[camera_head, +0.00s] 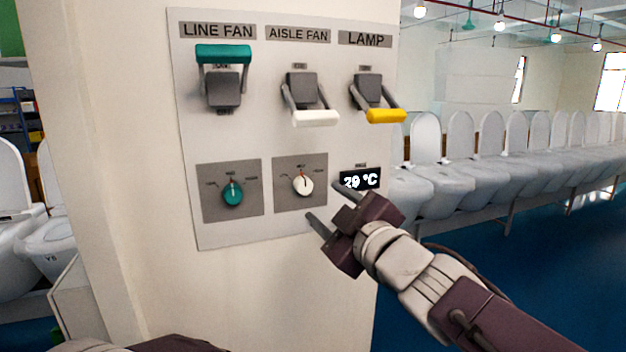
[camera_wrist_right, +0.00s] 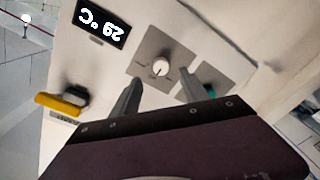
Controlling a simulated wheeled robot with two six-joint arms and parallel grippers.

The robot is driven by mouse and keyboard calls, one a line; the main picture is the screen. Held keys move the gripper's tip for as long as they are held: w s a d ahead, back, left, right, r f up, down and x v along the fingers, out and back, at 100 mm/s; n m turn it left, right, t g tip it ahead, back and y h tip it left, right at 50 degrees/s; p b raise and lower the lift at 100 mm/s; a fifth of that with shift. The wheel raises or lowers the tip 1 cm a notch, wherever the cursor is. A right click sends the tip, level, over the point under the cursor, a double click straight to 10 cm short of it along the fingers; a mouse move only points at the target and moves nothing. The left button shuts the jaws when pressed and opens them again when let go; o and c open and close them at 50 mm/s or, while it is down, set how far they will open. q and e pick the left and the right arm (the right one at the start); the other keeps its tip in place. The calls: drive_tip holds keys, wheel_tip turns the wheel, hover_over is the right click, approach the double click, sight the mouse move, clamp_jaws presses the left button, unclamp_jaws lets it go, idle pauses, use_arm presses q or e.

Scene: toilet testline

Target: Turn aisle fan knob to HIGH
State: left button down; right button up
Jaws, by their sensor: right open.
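The aisle fan knob (camera_head: 303,184) is a white dial on a grey square plate, under the AISLE FAN label (camera_head: 298,35). Its red mark points roughly straight up, at the middle label; the small print is too blurred to read. My right gripper (camera_head: 329,203) is open and empty, just right of and below the knob in the head view, its fingers pointing at the panel. In the right wrist view the knob (camera_wrist_right: 160,68) shows beyond and between the fingertips of the right gripper (camera_wrist_right: 162,84), apart from both. My left gripper is not in view.
The white panel (camera_head: 240,137) also bears a teal line fan knob (camera_head: 233,193), a raised teal lever (camera_head: 223,54), lowered white (camera_head: 315,118) and yellow (camera_head: 386,116) levers, and a 29 °C display (camera_head: 361,180). Rows of toilets (camera_head: 470,170) stand behind at right.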

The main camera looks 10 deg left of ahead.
sight(307, 189)
drive_tip(key=x, duration=0.8)
drive_tip(key=shift+w+a+p, duration=0.15)
drive_tip(key=shift+w+p, duration=0.15)
drive_tip(key=shift+p, duration=0.1)
drive_tip(key=shift+s+a, duration=0.1)
drive_tip(key=shift+a, duration=0.1)
drive_tip(key=shift+s+d+r, duration=0.1)
drive_tip(key=shift+s+r, duration=0.05)
drive_tip(key=shift+s, duration=0.25)
drive_tip(key=shift+w+d, duration=0.1)
drive_tip(key=shift+d, duration=0.05)
drive_tip(key=c, duration=0.7)
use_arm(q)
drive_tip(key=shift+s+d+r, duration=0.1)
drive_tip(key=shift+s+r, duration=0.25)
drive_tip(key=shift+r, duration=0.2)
use_arm(e)
clamp_jaws()
